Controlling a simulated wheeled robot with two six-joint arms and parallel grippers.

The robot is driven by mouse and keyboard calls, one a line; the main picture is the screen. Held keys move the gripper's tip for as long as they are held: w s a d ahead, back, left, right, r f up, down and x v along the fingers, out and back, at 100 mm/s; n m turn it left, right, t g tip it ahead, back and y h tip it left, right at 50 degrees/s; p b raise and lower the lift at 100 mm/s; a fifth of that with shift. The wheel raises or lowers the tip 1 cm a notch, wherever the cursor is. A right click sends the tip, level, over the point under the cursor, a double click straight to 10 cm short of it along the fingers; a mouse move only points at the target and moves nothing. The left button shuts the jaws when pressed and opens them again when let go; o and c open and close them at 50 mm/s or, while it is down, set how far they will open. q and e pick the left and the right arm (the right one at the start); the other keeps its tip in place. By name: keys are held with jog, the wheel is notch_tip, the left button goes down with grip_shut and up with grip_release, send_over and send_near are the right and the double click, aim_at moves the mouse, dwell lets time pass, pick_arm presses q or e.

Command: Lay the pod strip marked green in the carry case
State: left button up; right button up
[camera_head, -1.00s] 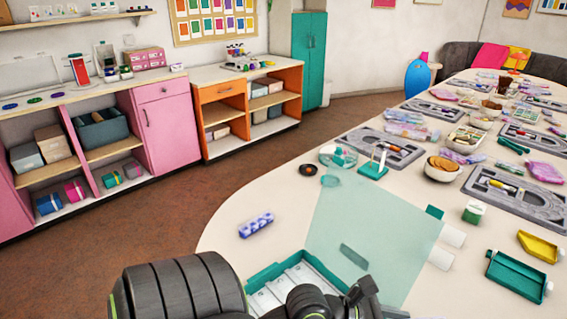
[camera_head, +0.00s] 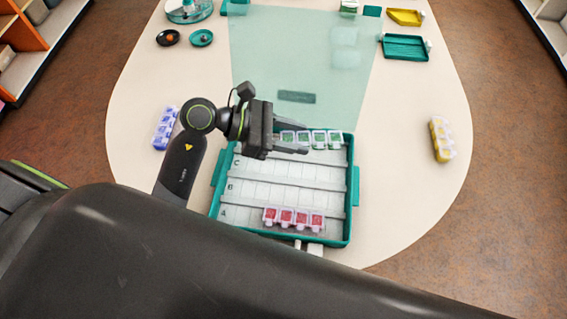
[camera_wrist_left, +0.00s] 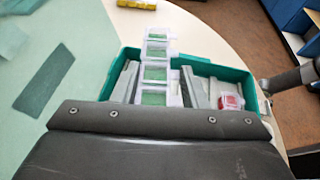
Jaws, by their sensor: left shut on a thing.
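The green pod strip (camera_head: 319,140) has clear cells with green inside. My left gripper (camera_head: 298,140) is shut on its left end. The strip lies along the far row of the teal carry case (camera_head: 355,185), near the far wall. In the left wrist view the strip (camera_wrist_left: 154,75) sticks out beyond my left gripper (camera_wrist_left: 155,112) and overlaps the case wall (camera_wrist_left: 215,72), so it looks held above the case. How high it is I cannot tell. The case has rows lettered A, B and C; the letter of the far row is hidden. My right gripper is not seen.
A red pod strip (camera_head: 294,218) lies in row A of the case. A blue pod strip (camera_head: 164,128) lies on the table to the left, a yellow one (camera_head: 441,139) to the right. A green mat (camera_head: 300,60) and teal tray (camera_head: 405,47) are beyond the case.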

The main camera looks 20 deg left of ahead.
pick_arm(q)
jog(key=shift+s+d+r+m+g+h, duration=0.1)
jog(key=shift+d+m+g+h, duration=0.05)
jog(key=shift+d+m+g, duration=0.3)
jog(key=shift+d+r+m+g+h, duration=0.1)
jog(key=shift+d+m+g+h, duration=0.05)
jog(key=shift+d+m+g, duration=0.25)
send_over(298, 171)
notch_tip(298, 171, down, 6)
jog(key=shift+r, duration=0.1)
notch_tip(298, 171, down, 3)
jog(key=shift+f, duration=0.65)
jog(key=o, duration=0.9)
jog(key=shift+o, duration=0.6)
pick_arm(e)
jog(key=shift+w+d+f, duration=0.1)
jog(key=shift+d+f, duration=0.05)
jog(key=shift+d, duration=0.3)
